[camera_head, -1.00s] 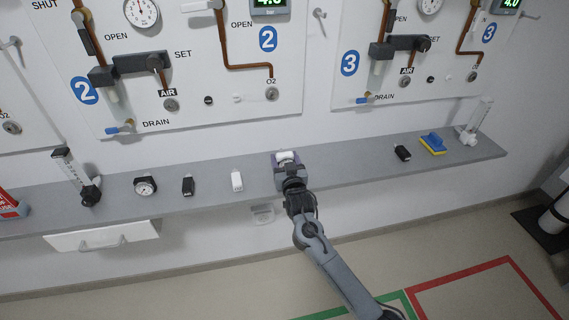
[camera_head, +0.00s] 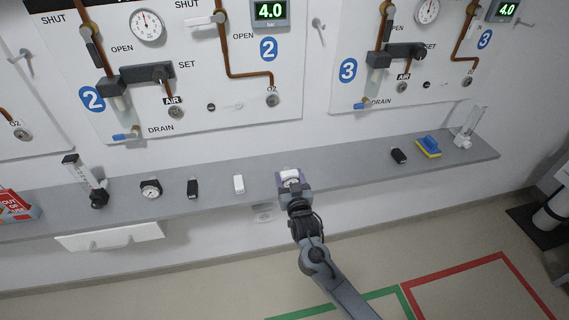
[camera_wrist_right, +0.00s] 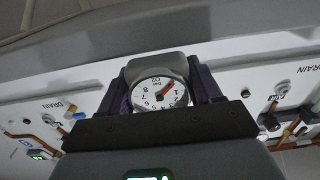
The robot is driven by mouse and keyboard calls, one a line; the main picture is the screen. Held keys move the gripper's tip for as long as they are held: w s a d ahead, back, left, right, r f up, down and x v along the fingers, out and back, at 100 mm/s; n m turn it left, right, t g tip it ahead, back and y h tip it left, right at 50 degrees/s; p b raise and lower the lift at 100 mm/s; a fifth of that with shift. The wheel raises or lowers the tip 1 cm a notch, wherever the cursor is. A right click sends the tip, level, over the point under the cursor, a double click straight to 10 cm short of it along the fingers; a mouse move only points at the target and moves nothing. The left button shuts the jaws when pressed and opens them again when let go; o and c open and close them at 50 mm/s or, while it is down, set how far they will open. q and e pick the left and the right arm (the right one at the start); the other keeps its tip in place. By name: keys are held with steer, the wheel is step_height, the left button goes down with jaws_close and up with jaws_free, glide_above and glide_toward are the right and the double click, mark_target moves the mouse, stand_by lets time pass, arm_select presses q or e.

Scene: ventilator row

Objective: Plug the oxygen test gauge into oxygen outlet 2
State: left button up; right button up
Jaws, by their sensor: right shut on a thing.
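Oxygen outlet 2 (camera_head: 272,100), a small round port marked O2, sits on panel 2 below a copper pipe. My right gripper (camera_head: 291,180) is at the shelf's front edge, below and slightly right of that outlet and apart from it. It is shut on the oxygen test gauge (camera_head: 289,174), of which only a pale top shows in the head view. In the right wrist view the gauge (camera_wrist_right: 158,91) shows a white dial marked O2 bar with a red needle, between the gripper's dark fingers. Its plug end is hidden. My left gripper is not in view.
The grey shelf (camera_head: 340,172) runs below the panels. On it stand a black gauge (camera_head: 150,189), a black piece (camera_head: 193,188), a white piece (camera_head: 239,184), a flowmeter (camera_head: 90,185), another black piece (camera_head: 398,156) and a blue-yellow sponge (camera_head: 428,147). The AIR outlet (camera_head: 177,112) lies left.

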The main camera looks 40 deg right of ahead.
steer(key=p+v, duration=0.4)
steer(key=v, duration=0.3)
stand_by(0.4)
